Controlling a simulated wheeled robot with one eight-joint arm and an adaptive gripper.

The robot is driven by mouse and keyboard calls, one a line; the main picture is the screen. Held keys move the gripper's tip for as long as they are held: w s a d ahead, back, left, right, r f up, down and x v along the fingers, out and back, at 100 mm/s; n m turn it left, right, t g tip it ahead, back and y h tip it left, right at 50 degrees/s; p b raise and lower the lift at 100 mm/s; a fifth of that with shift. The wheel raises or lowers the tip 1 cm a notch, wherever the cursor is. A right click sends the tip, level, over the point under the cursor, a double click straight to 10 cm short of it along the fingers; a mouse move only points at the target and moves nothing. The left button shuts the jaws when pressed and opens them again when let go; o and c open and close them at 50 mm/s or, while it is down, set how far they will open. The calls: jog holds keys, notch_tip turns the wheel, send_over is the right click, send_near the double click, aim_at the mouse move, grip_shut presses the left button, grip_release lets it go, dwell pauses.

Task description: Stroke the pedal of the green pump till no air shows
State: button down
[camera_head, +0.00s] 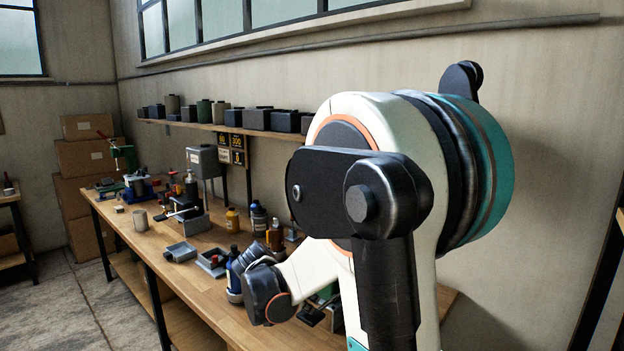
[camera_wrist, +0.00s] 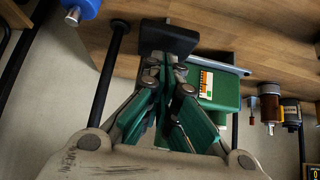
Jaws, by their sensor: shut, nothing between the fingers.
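The green pump (camera_wrist: 222,92) is in the wrist view, right of my fingers, with a small panel (camera_wrist: 206,84) of white, orange and yellow on it. The panel is too small to tell whether air shows. A black pedal pad (camera_wrist: 168,38) lies just beyond my fingertips. My gripper (camera_wrist: 167,64) is shut and empty, its tips overlapping the near edge of the pad; I cannot tell whether they touch. In the head view my arm hides most of the pump, and a dark pedal-like part (camera_head: 311,314) shows beside my wrist.
A shelf (camera_head: 215,127) of containers runs along the wall.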

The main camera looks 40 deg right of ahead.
aim_at(311, 321)
jog(key=shift+d+f+b, duration=0.2)
jog(key=shift+f+b, duration=1.1)
jog(key=shift+f, duration=0.4)
jog(key=shift+d+f+b, duration=0.15)
jog(key=shift+f+b, duration=1.1)
jog(key=shift+f, duration=0.4)
jog(key=r+p, duration=0.1)
jog(key=r, duration=0.1)
jog(key=r+p, duration=0.3)
jog(key=r, duration=0.1)
jog(key=shift+a+r+p, duration=0.2)
jog(key=shift+a+p, duration=0.2)
jog(key=shift+f, duration=0.1)
notch_tip(311, 321, up, 6)
jog(key=p, duration=0.4)
jog(key=shift+d, duration=0.15)
